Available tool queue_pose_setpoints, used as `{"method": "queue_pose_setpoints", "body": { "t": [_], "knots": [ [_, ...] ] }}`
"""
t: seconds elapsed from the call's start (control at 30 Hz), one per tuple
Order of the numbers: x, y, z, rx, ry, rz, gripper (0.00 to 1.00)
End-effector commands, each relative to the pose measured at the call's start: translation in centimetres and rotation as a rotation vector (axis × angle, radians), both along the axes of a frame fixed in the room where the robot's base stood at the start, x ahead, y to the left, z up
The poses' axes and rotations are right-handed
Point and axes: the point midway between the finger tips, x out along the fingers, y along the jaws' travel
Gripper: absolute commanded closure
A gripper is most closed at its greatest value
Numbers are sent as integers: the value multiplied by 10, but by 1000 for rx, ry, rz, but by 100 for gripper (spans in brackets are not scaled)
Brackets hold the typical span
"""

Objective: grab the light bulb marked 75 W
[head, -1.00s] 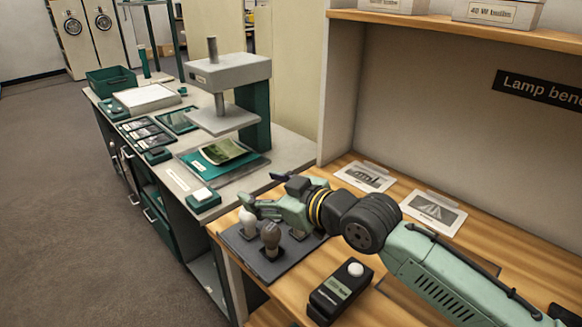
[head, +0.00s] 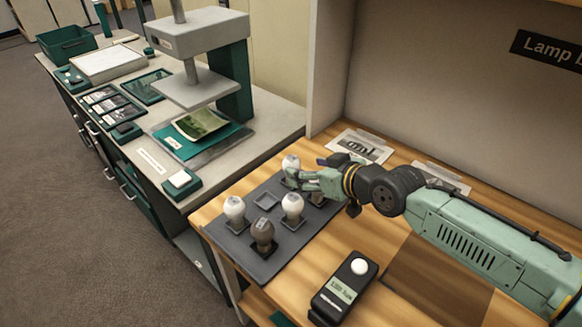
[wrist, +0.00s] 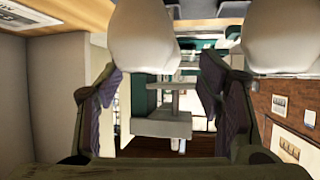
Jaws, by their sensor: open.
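Several bulbs stand upright in a dark grey tray (head: 225,242) on the wooden bench. In the head view there is a white bulb at the back (head: 291,161), a front-left white bulb (head: 235,207), a middle white bulb (head: 292,205) and a dark grey bulb (head: 262,231) at the front. My arm partly hides a further socket. The markings are too small to read, so I cannot tell which is 75 W. My gripper (head: 291,178) is open beside the back bulb. In the wrist view my open gripper (wrist: 160,88) has nothing clearly between its fingers; two pale bulbs (wrist: 143,40) (wrist: 284,40) loom close.
One tray socket (head: 265,201) is empty. A black meter with a white dome (head: 343,288) stands right of the tray. Printed sheets (head: 361,146) lie behind my arm. A grey copy stand (head: 205,50) is on the counter at left. A bench side wall (head: 325,65) rises behind.

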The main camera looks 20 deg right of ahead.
Motion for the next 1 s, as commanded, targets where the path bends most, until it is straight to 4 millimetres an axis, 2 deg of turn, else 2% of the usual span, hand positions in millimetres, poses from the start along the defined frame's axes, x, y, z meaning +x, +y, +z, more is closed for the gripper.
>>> {"method": "queue_pose_setpoints", "body": {
  "t": [0.23,0.6,0.93,1.0],
  "knots": [
    [13,6,-5,-6,2,2,39],
    [44,23,-21,3,-1,4,39],
    [48,24,-24,0,-2,0,39],
    [48,24,-24,0,-2,0,43]
  ]
}}
